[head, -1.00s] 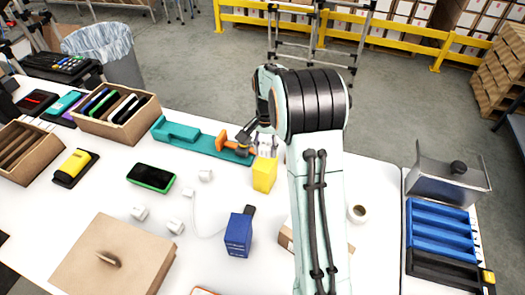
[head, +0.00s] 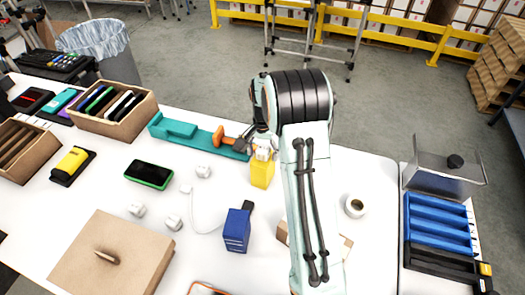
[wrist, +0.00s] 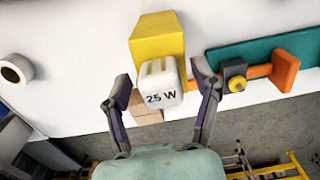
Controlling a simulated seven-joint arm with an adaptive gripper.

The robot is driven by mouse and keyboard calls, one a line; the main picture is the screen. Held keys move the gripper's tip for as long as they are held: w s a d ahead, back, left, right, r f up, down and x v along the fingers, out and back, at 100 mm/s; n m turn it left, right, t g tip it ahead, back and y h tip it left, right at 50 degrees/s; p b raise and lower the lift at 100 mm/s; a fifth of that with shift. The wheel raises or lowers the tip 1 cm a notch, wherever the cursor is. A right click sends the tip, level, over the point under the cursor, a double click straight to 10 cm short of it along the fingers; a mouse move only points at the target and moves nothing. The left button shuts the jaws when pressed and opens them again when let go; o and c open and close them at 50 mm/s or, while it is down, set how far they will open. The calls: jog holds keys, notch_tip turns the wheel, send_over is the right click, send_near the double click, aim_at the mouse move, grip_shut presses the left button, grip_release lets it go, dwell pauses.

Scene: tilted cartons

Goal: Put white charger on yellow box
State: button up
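A white charger marked 25 W (wrist: 161,88) sits between the two fingers of my gripper (wrist: 160,78) in the wrist view. Gaps show between it and both fingers, so my gripper looks open around it. The yellow box (wrist: 156,36) is directly behind the charger in that view. In the head view the charger (head: 263,152) is at the top of the yellow box (head: 262,174). It appears to rest there, but the contact itself is hidden. My gripper is mostly hidden by my arm in the head view.
A teal tray with an orange-handled tool (head: 218,137) is close behind the yellow box. A blue box (head: 237,230) stands in front. Several other white chargers (head: 203,171) lie to the left. A cup (head: 355,206) and a brown box (head: 283,232) are near my arm.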

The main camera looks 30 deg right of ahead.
aim_at(262, 149)
notch_tip(262, 149, up, 12)
jog(key=s+a+r+n, duration=0.2)
jog(key=s+a+r, duration=0.2)
jog(key=s, duration=0.1)
jog(key=s+a+f+n, duration=0.1)
jog(key=s+a+n, duration=0.3)
jog(key=s, duration=0.8)
jog(key=s+a+f+n, duration=0.1)
jog(key=s+a+n, duration=0.3)
jog(key=s, duration=0.7)
jog(key=a, duration=0.2)
jog(key=shift+s+a+f+y, duration=0.2)
jog(key=shift+s+a+y, duration=0.15)
jog(key=shift+s+y, duration=0.05)
